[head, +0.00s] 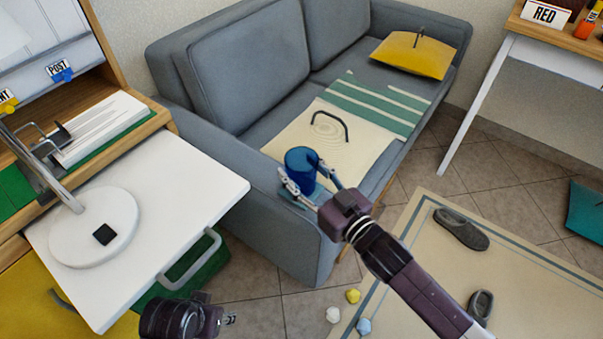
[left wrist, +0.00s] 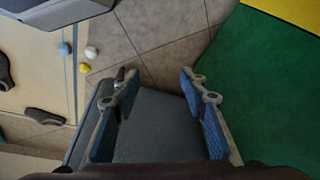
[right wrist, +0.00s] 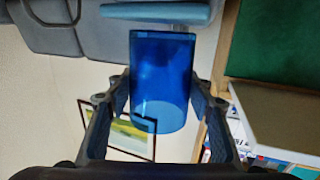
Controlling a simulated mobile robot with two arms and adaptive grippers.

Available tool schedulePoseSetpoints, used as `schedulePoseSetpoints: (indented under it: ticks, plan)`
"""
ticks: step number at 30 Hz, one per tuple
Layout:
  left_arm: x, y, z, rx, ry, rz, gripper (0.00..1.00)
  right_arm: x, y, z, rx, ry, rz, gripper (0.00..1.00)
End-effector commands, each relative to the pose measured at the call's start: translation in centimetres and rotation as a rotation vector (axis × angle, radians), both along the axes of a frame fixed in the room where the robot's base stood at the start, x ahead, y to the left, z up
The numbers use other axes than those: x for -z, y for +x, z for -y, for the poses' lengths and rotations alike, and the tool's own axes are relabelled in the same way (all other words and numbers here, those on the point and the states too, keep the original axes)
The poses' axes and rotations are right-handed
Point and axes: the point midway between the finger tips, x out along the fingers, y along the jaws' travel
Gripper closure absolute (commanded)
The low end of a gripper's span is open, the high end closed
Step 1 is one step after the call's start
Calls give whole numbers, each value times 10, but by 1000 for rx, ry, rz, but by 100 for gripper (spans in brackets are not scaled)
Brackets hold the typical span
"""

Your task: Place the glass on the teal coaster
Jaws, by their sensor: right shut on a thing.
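The blue glass (head: 301,165) is held in my right gripper (head: 310,182), above the front end of the sofa's near arm. In the right wrist view, the see-through blue glass (right wrist: 160,85) sits between the two fingers (right wrist: 160,98). The teal coaster (right wrist: 155,12) shows at the glass's base end in that view. In the head view, only a teal edge of it (head: 292,201) shows below the glass; the rest is hidden. I cannot tell whether glass and coaster touch. My left gripper (left wrist: 157,85) is open and empty, low near the sofa's front.
The grey sofa (head: 230,75) carries a striped blanket (head: 345,148) and a yellow cushion (head: 415,55).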

Motion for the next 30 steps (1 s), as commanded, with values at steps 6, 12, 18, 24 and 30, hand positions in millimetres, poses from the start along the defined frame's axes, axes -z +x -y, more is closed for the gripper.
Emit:
schedulePoseSetpoints:
  ticks: [6, 12, 18, 24, 30]
  plan:
    - [-7, -1, 0, 0, 1, 2, 60, 5, 0, 0, -1, 2, 4, 84]
    - [-7, -1, 0, -1, 0, 3, 60, 5, 0, 0, 0, 2, 2, 84]
    - [-11, -1, 0, -1, 0, 5, 60, 8, 0, 0, 0, 0, 0, 40]
    - [-11, -1, 0, -1, 0, 5, 60, 8, 0, 0, 0, 0, 0, 34]
    - [-11, 0, 0, -1, -1, 8, 60, 5, 0, 0, 0, 0, 1, 34]
